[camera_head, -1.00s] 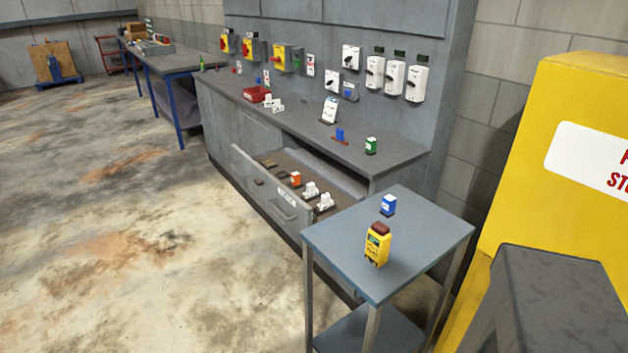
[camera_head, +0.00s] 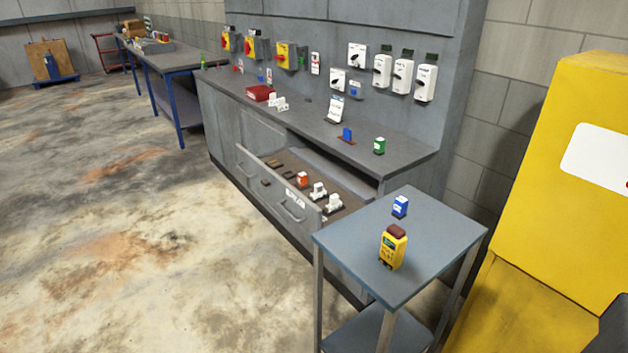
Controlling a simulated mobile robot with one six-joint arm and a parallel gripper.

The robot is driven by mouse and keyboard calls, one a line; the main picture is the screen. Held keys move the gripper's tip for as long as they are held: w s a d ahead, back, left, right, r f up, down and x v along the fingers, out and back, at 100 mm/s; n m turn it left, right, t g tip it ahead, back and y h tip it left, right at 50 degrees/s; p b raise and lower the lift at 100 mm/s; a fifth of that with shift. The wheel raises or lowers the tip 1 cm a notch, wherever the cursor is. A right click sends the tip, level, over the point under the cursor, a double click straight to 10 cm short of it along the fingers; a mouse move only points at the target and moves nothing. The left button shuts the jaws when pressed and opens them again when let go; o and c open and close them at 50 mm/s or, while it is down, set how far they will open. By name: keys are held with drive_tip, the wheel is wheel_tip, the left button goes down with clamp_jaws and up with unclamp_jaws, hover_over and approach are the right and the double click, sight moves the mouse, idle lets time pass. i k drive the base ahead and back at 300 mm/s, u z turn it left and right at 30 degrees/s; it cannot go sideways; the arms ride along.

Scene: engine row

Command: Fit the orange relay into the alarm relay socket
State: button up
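The orange relay (camera_head: 302,180) stands in the open drawer (camera_head: 292,209) of the grey cabinet, beside small white parts. A row of small devices is mounted on the grey wall panel above the counter. I cannot read any labels, so I cannot tell which place is the alarm relay socket. A blue block (camera_head: 347,134) on a brown base and a green and white block (camera_head: 379,146) stand on the counter (camera_head: 300,128). My gripper is not in view.
A grey side table (camera_head: 350,243) stands in front of the drawer's right end, holding a yellow meter (camera_head: 393,248) and a blue block (camera_head: 400,206). A yellow cabinet (camera_head: 560,230) fills the right side. Open floor (camera_head: 130,240) lies at left.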

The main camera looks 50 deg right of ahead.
sight(281, 166)
drive_tip(key=u, duration=0.05)
drive_tip(key=i, duration=1)
drive_tip(key=z, duration=0.05)
